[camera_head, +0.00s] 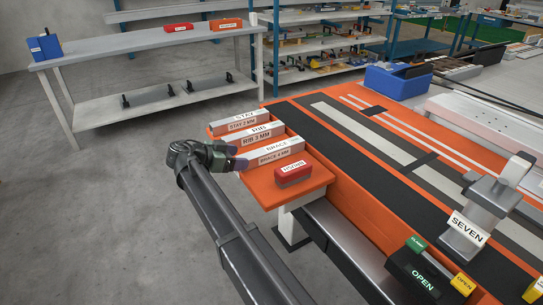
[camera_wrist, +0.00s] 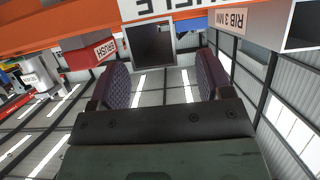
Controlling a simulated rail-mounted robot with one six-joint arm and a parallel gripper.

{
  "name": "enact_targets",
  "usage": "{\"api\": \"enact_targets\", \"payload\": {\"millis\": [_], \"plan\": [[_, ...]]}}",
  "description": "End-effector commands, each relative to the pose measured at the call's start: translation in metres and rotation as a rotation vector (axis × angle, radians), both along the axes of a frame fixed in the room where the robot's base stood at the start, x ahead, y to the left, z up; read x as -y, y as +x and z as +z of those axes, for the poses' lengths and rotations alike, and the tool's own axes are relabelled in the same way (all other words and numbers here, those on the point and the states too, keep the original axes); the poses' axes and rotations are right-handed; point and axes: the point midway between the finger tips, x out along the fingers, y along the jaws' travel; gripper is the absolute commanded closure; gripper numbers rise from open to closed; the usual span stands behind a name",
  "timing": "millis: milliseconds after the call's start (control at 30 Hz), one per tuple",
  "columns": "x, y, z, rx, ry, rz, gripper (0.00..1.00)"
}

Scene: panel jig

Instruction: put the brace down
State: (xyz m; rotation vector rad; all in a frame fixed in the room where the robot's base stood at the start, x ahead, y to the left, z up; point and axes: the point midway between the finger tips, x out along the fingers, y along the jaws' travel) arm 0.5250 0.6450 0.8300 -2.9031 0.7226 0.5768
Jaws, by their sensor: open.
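A long pale box (camera_head: 280,146) labelled BRACE, with BRACE 4 MM on its front, lies on the orange side shelf (camera_head: 265,194) of the bench. My gripper (camera_head: 237,158) is at the left end of this box. In the wrist view my gripper (camera_wrist: 162,82) is open, with two dark, textured fingers and nothing held between them. The box's square, grey-rimmed dark end (camera_wrist: 150,46) shows just beyond and between the fingertips. I cannot tell whether they overlap it. I see no separate brace piece; the box's inside is dark.
Similar boxes labelled RIB (camera_head: 262,133) and STAY (camera_head: 240,122) lie behind. A red brush block (camera_head: 293,175) sits close in front. A clamp labelled SEVEN (camera_head: 467,228) and OPEN/CLAMP buttons (camera_head: 420,275) are at right. Open floor lies left.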

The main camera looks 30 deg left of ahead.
Motion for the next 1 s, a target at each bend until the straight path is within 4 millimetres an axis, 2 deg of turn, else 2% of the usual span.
{"api": "enact_targets", "payload": {"millis": [100, 200, 400, 467, 800, 867, 1000], "plan": [[0.014, 0.017, -0.013, 0.000, 0.001, -0.004, 0.28], [0.020, 0.030, -0.017, 0.000, 0.000, -0.003, 0.28], [0.020, 0.032, -0.015, 0.000, 0.000, -0.001, 0.28], [0.020, 0.032, -0.015, 0.000, 0.000, -0.001, 0.35], [0.020, 0.032, -0.015, 0.000, 0.000, -0.001, 0.87], [0.020, 0.032, -0.015, 0.001, -0.001, -0.001, 0.95], [0.020, 0.032, -0.015, 0.001, -0.001, -0.001, 0.95]]}}
